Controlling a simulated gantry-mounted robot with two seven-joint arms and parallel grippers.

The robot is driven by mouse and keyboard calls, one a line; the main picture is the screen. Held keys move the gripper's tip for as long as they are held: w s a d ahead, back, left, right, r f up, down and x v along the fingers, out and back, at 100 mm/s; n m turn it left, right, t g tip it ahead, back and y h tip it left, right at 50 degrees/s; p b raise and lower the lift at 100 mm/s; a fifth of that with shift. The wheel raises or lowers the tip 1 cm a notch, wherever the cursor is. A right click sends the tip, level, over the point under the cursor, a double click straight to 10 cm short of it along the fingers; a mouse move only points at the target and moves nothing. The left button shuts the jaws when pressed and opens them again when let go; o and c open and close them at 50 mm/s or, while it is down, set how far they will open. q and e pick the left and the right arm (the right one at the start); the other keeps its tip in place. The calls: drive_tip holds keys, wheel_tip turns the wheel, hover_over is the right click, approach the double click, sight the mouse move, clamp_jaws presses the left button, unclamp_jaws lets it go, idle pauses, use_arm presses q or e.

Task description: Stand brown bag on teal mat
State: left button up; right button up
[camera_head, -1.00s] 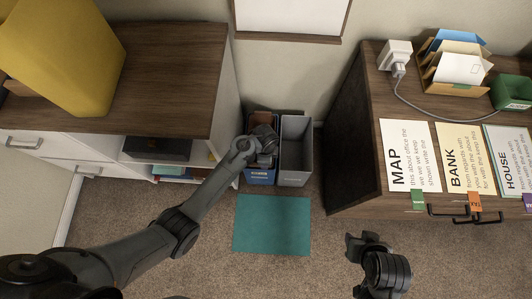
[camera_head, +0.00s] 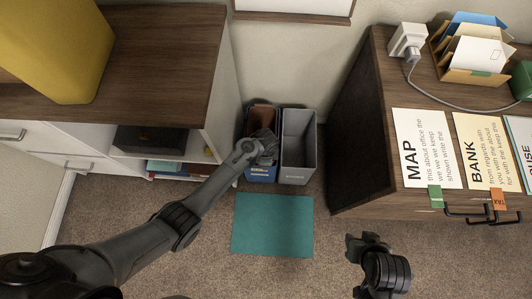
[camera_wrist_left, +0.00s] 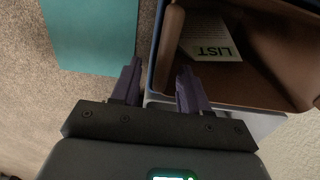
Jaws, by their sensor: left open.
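The brown bag (camera_head: 262,116) sits inside the blue bin (camera_head: 262,174) on the floor. In the left wrist view the bag (camera_wrist_left: 265,82) is open at the top, with a paper marked LIST inside. My left gripper (camera_head: 267,150) is over the bag and hides part of it. In the left wrist view its fingers (camera_wrist_left: 160,88) are open, one on each side of the bag's near wall edge. The teal mat (camera_head: 272,226) lies flat and bare on the carpet in front of the bins. My right arm shows at the lower right, but its fingertips cannot be made out.
A grey bin (camera_head: 297,150) stands right beside the blue bin. A white cabinet with a wooden top (camera_head: 170,50) is at the left. A dark wooden desk (camera_head: 350,140) with cards and a letter holder (camera_head: 468,58) is at the right. Carpet around the mat is clear.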

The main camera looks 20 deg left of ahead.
use_arm(q)
drive_tip(key=shift+f, duration=0.15)
clamp_jaws()
wheel_tip(320, 180, up, 33)
drive_tip(key=p, duration=3.5)
drive_tip(key=shift+p, duration=0.3)
